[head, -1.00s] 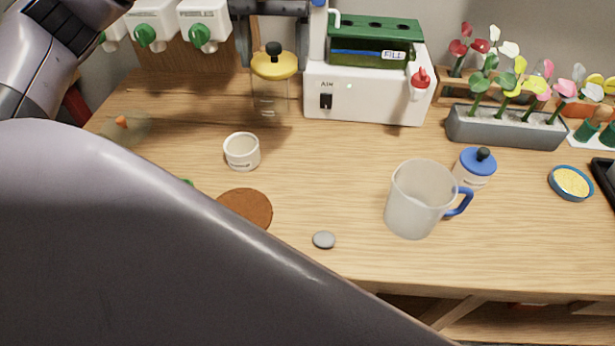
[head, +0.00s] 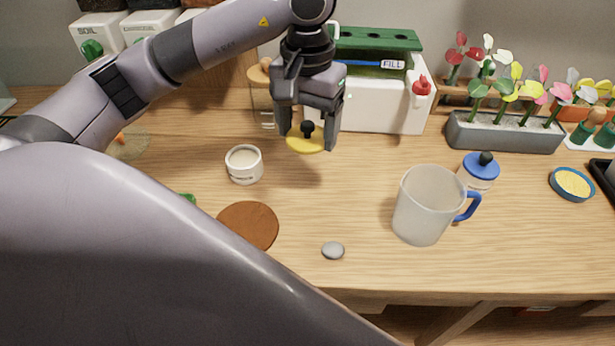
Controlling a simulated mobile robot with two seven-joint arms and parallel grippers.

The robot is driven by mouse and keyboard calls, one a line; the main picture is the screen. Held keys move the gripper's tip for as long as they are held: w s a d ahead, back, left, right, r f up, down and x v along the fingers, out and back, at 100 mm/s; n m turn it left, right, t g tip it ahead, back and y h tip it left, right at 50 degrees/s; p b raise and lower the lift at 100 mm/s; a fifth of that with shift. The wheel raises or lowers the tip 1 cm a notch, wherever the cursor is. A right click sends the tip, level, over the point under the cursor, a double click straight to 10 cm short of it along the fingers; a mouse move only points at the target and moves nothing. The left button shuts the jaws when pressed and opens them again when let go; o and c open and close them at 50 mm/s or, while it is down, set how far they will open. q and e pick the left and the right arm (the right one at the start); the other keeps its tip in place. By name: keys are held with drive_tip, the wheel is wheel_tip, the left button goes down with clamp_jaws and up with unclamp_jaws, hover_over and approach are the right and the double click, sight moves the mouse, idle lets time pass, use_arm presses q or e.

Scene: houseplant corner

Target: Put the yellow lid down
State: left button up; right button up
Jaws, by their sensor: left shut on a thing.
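The yellow lid (head: 305,143) is a round disc with a black knob. My left gripper (head: 308,132) is shut on it by the knob, fingers pointing down. The lid is held level in front of the white machine, seemingly a little above the table; the gap is hard to judge. The clear jar (head: 262,112) stands behind it to the left, partly hidden by my gripper, with a tan round piece at its top. My right gripper is not in view.
A white cup (head: 244,164) and a brown disc (head: 248,227) are left of the lid. A grey pebble (head: 333,250), a clear jug (head: 424,205) and a blue-capped bottle (head: 478,172) are nearer or right. The white machine (head: 375,105) stands behind. Bare wood lies between pebble and lid.

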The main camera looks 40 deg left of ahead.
sight(307, 189)
use_arm(q)
wheel_tip(307, 189, down, 11)
drive_tip(key=shift+f+p, duration=0.1)
drive_tip(key=shift+p, duration=0.25)
drive_tip(key=shift+f+b, duration=0.3)
drive_tip(key=o, duration=1)
drive_tip(key=shift+r, duration=0.15)
